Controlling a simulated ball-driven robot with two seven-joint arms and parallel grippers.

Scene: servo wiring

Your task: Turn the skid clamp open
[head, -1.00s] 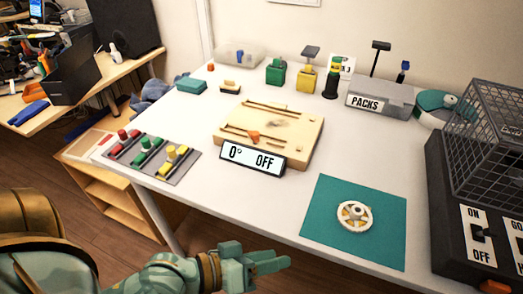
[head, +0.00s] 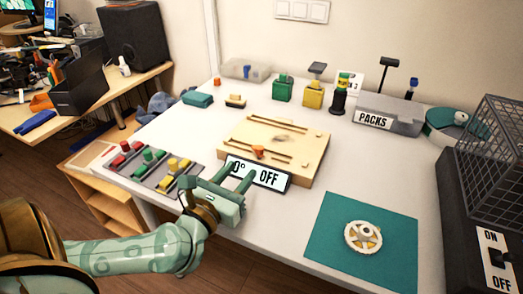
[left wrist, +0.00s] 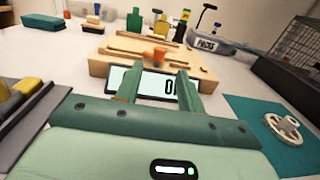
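The wooden board (head: 310,150) lies on the white table with slots along its top. An orange knob-like piece (head: 258,152), which looks like the skid clamp, sits near its front edge; it also shows in the left wrist view (left wrist: 160,55). A display reading "0° OFF" (head: 270,178) leans at the board's front. My left gripper (head: 243,174) is open and empty in front of the display, its fingers covering part of it. Its fingers point toward the board, and the orange piece is a short way beyond the tips. My right gripper is out of view.
A grey panel with red, green and yellow knobs (head: 152,166) lies left of my gripper. A teal mat (head: 330,235) with a white wheel (head: 363,237) is at right. A black cage unit (head: 465,195) stands at far right. Green and yellow blocks stand behind the board.

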